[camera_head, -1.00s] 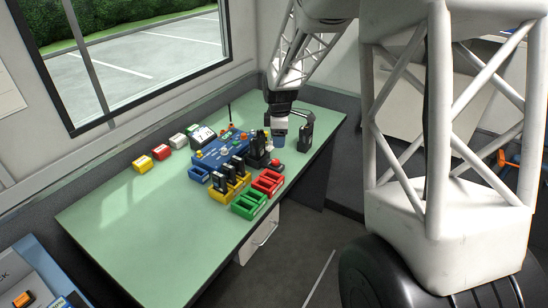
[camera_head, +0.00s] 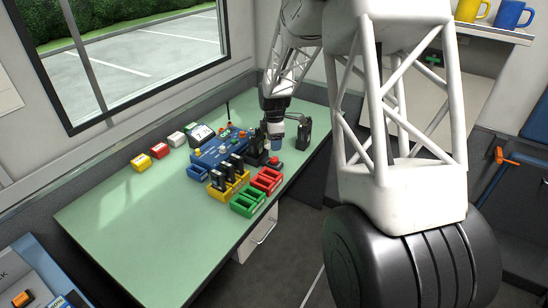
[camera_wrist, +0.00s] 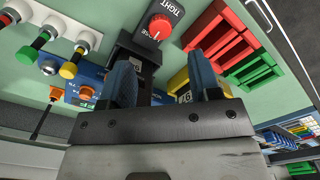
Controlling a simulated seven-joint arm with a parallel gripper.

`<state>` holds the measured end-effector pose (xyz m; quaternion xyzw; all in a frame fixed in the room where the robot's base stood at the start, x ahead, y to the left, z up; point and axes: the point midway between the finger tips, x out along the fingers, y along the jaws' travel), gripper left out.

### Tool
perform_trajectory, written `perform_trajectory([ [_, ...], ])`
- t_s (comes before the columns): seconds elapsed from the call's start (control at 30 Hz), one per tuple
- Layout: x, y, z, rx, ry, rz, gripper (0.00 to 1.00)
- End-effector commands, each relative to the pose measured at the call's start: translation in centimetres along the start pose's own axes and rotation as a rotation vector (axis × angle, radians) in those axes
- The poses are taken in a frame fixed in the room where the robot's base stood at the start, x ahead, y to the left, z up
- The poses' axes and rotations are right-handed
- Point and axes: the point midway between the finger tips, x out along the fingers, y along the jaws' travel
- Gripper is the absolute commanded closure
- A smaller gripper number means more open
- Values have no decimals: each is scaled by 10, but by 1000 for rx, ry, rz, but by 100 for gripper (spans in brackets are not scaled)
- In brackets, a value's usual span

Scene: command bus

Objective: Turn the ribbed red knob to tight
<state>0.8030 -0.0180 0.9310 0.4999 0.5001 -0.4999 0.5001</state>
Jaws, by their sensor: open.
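The ribs are not clear. In the head view the red knob (camera_head: 274,160) is small, just below my gripper (camera_head: 277,142). In the wrist view my gripper (camera_wrist: 166,82) is open, with nothing between its two blue-grey fingers. The knob lies beyond the fingertips, apart from them.
Red and green bins (camera_head: 266,180) and a yellow bin (camera_head: 229,183) holding black radios stand close by. A blue panel (camera_head: 216,148) with small knobs lies to the left. A black radio (camera_head: 304,133) stands right of my gripper.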

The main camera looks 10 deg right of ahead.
Motion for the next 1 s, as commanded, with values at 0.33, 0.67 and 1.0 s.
perform_trajectory([
  [0.33, 27, -1, 0, 0, 0, -3, 43],
  [0.67, 63, 0, 0, 0, 0, -1, 43],
  [1.0, 77, 0, 0, 0, 0, 0, 43],
])
